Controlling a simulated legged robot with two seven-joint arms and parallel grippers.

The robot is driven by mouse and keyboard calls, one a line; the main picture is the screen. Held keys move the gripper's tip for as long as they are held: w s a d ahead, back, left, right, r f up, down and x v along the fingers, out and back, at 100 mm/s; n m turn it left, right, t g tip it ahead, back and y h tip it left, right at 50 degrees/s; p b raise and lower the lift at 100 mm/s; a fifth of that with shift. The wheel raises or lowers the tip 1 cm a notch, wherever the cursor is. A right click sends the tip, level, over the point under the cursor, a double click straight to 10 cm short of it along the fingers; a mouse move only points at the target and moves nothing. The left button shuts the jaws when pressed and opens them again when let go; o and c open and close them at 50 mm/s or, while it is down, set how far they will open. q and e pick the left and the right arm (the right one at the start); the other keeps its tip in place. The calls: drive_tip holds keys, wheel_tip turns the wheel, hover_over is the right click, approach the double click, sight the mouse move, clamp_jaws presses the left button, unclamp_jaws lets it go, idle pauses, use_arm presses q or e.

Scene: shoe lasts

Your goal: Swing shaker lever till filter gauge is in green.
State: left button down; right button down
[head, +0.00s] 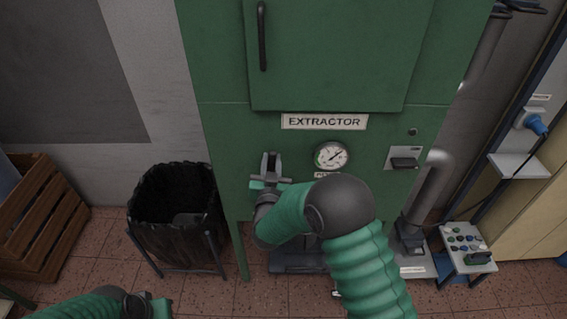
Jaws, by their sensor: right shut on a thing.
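The green extractor cabinet (225,140) stands in front of me. The round filter gauge (330,155) is on its front below the EXTRACTOR label (324,121). Its dial is white with a green part at the left, and its dark needle seems to point to the upper right, outside the green. My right gripper (270,167) is at the cabinet front, left of the gauge, shut on what seems to be the shaker lever. The lever is mostly hidden by the gripper and arm. My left gripper (158,307) is low at the lower left, and its fingers are unclear.
A black-lined bin (172,225) on a metal frame stands left of the cabinet, with a wooden crate (38,220) further left. A grey duct (427,195) runs down at the right. A small stand (466,247) with several coloured pieces is at the lower right.

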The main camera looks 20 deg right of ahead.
drive_tip(key=w+a+n, duration=0.1)
drive_tip(key=a, duration=0.2)
drive_tip(key=w+a+n, duration=0.1)
drive_tip(key=a+n, duration=0.1)
drive_tip(key=a, duration=0.2)
drive_tip(key=w+a+f+n, duration=0.1)
drive_tip(key=a, duration=0.3)
drive_tip(key=shift+n, duration=0.3)
drive_tip(key=shift+w+a+f+n, duration=0.2)
drive_tip(key=shift+a+n, duration=0.2)
drive_tip(key=shift+a, duration=0.35)
drive_tip(key=c, duration=1.5)
unclamp_jaws()
drive_tip(key=o, duration=0.3)
drive_tip(key=shift+a+f, duration=0.1)
drive_tip(key=shift+a, duration=0.05)
drive_tip(key=shift+w+a, duration=0.1)
drive_tip(key=shift+w, duration=0.05)
